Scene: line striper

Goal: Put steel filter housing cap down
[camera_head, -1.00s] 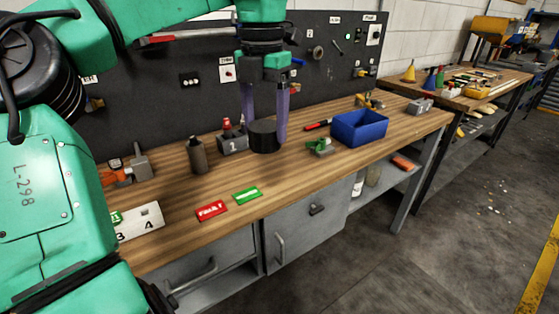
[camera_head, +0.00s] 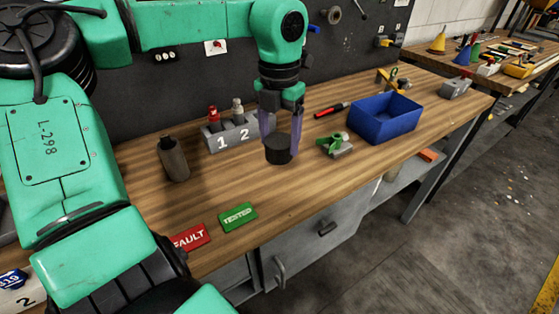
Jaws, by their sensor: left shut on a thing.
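The steel filter housing cap, a short dark cylinder (camera_head: 279,152), is upright between the purple fingers of my left gripper (camera_head: 281,134) in the head view. The gripper points straight down and is shut on the cap. The cap is low over the wooden bench top (camera_head: 230,183), in front of the grey numbered block. I cannot tell whether its underside touches the wood. My right gripper is not in view.
The grey block (camera_head: 230,137) holds red and pale-topped pieces. A dark bottle (camera_head: 173,160) stands left. A green-and-grey tool (camera_head: 335,145) and blue bin (camera_head: 385,118) are right. Green TESTED (camera_head: 238,217) and red FAULT (camera_head: 190,238) labels lie in front, with bare wood between.

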